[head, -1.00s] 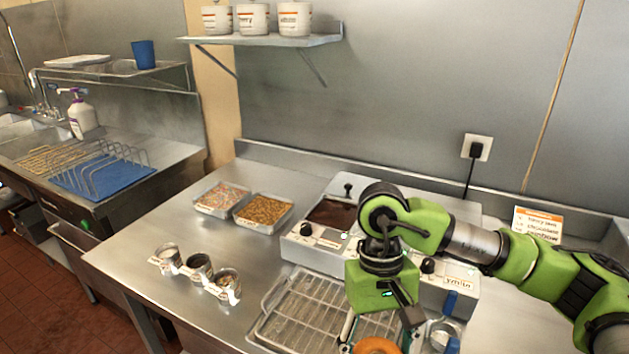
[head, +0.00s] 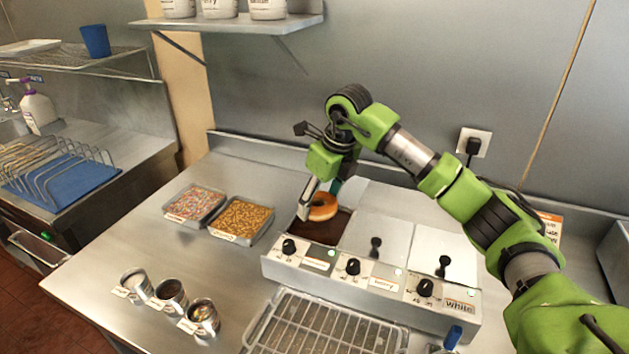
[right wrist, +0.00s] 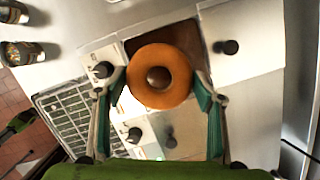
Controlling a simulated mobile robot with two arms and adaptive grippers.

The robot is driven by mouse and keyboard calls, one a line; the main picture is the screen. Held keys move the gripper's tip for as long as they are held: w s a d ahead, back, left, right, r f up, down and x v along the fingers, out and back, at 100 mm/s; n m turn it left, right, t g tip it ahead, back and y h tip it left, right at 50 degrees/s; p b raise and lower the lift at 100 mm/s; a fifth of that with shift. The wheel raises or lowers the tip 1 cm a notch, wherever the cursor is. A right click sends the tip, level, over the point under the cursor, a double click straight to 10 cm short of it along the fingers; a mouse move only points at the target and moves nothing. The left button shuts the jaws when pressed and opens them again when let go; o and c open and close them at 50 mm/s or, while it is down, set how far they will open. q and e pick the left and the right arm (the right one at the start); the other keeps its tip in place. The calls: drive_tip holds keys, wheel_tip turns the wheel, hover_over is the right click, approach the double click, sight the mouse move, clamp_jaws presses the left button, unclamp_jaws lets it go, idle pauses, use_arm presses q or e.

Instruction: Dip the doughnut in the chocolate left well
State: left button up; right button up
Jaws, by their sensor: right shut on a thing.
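My right gripper (head: 325,190) is shut on the doughnut (head: 322,208), a golden ring. The doughnut is over the open left well (head: 325,232), which holds dark brown chocolate. In the right wrist view the doughnut (right wrist: 159,77) sits between the two green-padded fingers (right wrist: 160,95), and the dark well (right wrist: 186,38) shows behind it. Whether the doughnut touches the chocolate I cannot tell. The warmer (head: 320,272) has two more wells with pale lids and black knobs to the right. My left gripper is not in view.
Trays of pink sprinkles (head: 193,204) and golden topping (head: 242,218) stand left of the warmer. A wire rack (head: 310,330) lies in front of it. Several small metal cups (head: 170,294) stand at the front left. The counter between cups and warmer is clear.

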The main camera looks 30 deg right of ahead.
sight(322, 198)
drive_tip(key=shift+w+d+r+m+h, duration=0.15)
drive_tip(key=shift+w+d+m, duration=0.2)
drive_tip(key=shift+w+m, duration=0.25)
drive_tip(key=shift+w+d+r+m+h, duration=0.15)
drive_tip(key=shift+w+d+m, duration=0.15)
drive_tip(key=shift+w+m, duration=0.25)
drive_tip(key=shift+s+f+b, duration=0.3)
drive_tip(key=shift+f, duration=0.1)
drive_tip(key=shift+f+b, duration=0.9)
drive_tip(key=shift+f, duration=0.35)
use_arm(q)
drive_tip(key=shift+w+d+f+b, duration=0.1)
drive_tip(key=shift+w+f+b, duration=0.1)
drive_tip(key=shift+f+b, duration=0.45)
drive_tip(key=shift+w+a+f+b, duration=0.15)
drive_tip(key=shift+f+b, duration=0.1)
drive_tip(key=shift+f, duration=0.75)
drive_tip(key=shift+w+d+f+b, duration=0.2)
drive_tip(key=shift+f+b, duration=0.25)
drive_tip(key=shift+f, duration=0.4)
use_arm(e)
drive_tip(key=shift+s+x, duration=0.2)
drive_tip(key=shift+x, duration=0.9)
drive_tip(key=shift+s+x, duration=0.25)
drive_tip(key=shift+x, duration=0.85)
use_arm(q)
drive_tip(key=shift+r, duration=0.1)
use_arm(e)
drive_tip(key=shift+d, duration=0.1)
